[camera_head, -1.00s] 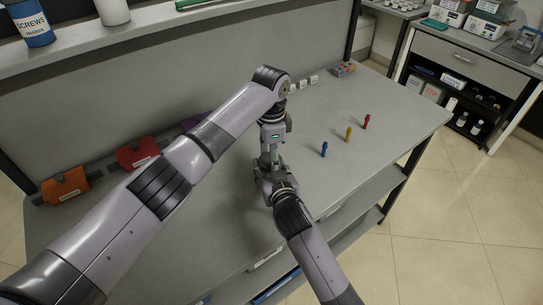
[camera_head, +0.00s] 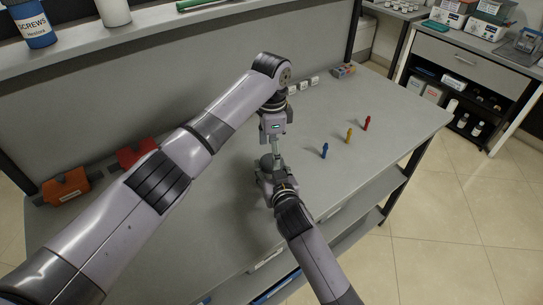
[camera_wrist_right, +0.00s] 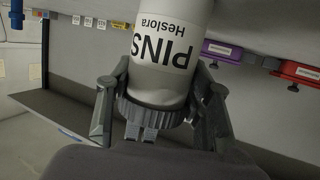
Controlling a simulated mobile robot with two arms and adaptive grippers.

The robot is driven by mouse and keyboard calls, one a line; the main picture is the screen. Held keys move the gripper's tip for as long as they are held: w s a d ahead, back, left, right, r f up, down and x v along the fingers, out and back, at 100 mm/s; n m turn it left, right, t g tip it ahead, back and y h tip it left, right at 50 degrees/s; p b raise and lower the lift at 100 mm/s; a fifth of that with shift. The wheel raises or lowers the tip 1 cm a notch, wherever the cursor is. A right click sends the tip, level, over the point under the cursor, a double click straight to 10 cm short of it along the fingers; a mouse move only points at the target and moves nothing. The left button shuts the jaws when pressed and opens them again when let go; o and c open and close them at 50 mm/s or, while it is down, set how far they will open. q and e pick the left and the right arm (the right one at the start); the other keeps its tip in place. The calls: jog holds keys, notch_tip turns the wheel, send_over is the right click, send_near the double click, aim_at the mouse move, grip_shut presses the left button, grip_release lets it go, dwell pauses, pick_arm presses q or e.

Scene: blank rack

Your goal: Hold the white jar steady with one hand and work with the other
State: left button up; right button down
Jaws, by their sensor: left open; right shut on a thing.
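The white jar (camera_wrist_right: 165,50), lettered PINS, shows in the right wrist view with a dark ribbed ring (camera_wrist_right: 150,112) at its near end. My right gripper (camera_wrist_right: 158,110) is shut on it, a finger on each side. In the head view my right gripper (camera_head: 268,178) is low over the bench, and the jar is mostly hidden behind the grippers and arms. My left gripper (camera_head: 276,148) is open just above my right gripper, pointing down. I cannot tell whether it touches the jar.
Blue (camera_head: 324,150), yellow (camera_head: 349,135) and red (camera_head: 366,123) pegs stand on the grey bench (camera_head: 330,190) to the right. Orange (camera_head: 65,186) and red (camera_head: 137,152) bins line the back left. A blue SCREWS jar (camera_head: 30,25) and a white container (camera_head: 113,12) stand on the shelf.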

jog(key=c, duration=0.7)
grip_release()
jog(key=shift+s, duration=0.1)
